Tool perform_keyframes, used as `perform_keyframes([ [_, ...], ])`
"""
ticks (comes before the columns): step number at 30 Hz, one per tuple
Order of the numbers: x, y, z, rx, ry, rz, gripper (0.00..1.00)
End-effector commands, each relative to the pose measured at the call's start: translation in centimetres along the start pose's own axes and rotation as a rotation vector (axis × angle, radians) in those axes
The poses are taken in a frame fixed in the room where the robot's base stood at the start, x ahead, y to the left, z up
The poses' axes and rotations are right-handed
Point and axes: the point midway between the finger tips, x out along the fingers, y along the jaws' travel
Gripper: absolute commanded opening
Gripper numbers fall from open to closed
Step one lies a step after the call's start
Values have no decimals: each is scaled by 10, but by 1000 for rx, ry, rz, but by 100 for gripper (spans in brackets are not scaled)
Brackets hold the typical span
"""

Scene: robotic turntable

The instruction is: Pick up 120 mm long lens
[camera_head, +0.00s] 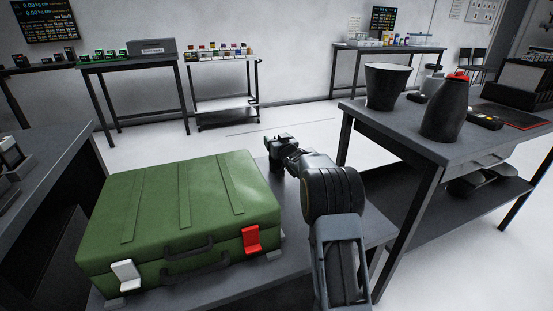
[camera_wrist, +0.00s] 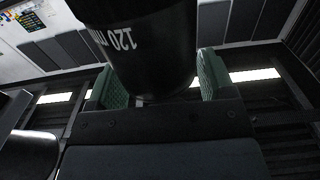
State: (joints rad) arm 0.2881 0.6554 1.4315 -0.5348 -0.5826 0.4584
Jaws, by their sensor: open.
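The long lens (camera_wrist: 142,45) is a black cylinder with white "120 mm" lettering, seen upside down at the top middle of the wrist view. My gripper (camera_wrist: 163,84) is open, with one green-padded finger on each side of the lens's near end. A narrow gap shows at the right pad; contact at the left pad is unclear. The lens's far end is cut off by the frame. In the head view my gripper (camera_head: 282,146) is beyond the green case, small and dark, and I cannot make out the lens there.
A closed green case (camera_head: 180,220) with red and white latches stands left of my arm on a grey table (camera_head: 290,215). A right table (camera_head: 415,133) holds a dark pot (camera_head: 387,87) and a red-topped black bottle (camera_head: 446,108). Open floor lies beyond the case.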

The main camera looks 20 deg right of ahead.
Motion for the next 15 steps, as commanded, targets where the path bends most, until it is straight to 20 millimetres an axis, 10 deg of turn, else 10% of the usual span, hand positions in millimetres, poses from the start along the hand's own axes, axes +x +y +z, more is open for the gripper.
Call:
perform_keyframes([
  [9, 3, 0, 0, 0, 0, 0, 76],
  [15, 3, 0, 0, 0, 0, 0, 57],
])
